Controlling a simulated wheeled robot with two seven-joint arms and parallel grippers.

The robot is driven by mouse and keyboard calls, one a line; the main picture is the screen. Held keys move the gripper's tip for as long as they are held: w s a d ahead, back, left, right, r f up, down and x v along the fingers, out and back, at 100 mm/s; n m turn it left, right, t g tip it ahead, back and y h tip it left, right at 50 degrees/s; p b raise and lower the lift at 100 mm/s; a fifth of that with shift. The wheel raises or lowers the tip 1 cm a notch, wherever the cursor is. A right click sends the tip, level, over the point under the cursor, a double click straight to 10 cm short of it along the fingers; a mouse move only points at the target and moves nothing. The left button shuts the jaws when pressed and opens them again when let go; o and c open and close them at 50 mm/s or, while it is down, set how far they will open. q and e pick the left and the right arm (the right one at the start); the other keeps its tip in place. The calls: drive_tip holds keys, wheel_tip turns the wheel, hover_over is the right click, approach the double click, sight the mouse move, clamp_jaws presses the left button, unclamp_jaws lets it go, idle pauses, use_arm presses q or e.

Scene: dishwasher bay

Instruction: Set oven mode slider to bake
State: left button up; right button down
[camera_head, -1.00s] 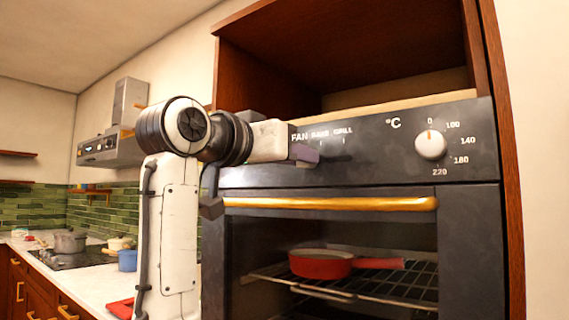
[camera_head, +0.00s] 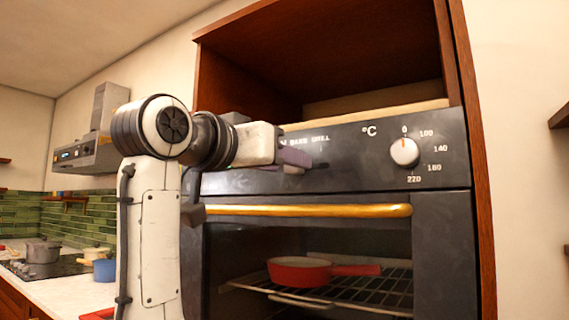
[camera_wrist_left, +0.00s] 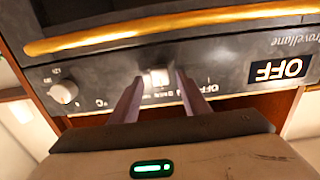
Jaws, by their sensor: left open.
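The oven's dark control panel (camera_head: 350,150) faces me, with the labels BAKE and GRILL readable and the FAN label mostly hidden by my left gripper (camera_head: 296,158). In the left wrist view the panel appears upside down. A small pale slider knob (camera_wrist_left: 157,77) shows there between the two purple fingers of my left gripper (camera_wrist_left: 160,80). The fingers are apart, one on each side of the knob; I cannot tell whether either touches it. In the head view the gripper hides the slider. My right gripper is in neither view.
A white temperature dial (camera_head: 404,152) is at the panel's right. A gold handle (camera_head: 310,210) runs below the panel. A red pan (camera_head: 300,270) sits on the oven rack behind the door. An OFF display (camera_wrist_left: 280,68) shows in the left wrist view.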

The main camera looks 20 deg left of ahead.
use_arm(q)
drive_tip(key=b+v, duration=0.1)
drive_tip(key=v, duration=0.8)
drive_tip(key=shift+s, duration=0.2)
drive_tip(key=shift+a+f, duration=0.1)
